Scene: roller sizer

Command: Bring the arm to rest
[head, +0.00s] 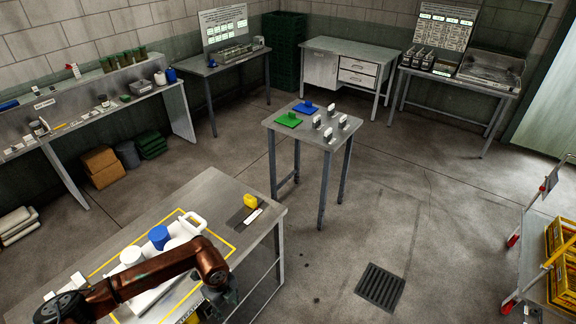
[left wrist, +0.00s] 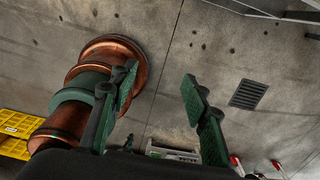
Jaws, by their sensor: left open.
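My left arm (head: 140,278), copper-coloured, comes in from the lower left of the head view and reaches across the near table. Its gripper (head: 220,296) is dark and partly hidden, low by the table's right edge. In the left wrist view the two green-padded fingers of the left gripper (left wrist: 158,92) stand wide apart with nothing between them, over bare floor. A copper link of my own arm (left wrist: 98,68) shows beside the left finger. My right gripper is not in view.
A small table (head: 300,135) stands beyond. A cart with yellow crates (head: 562,245) is at right. Floor around the drain (head: 381,287) is clear.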

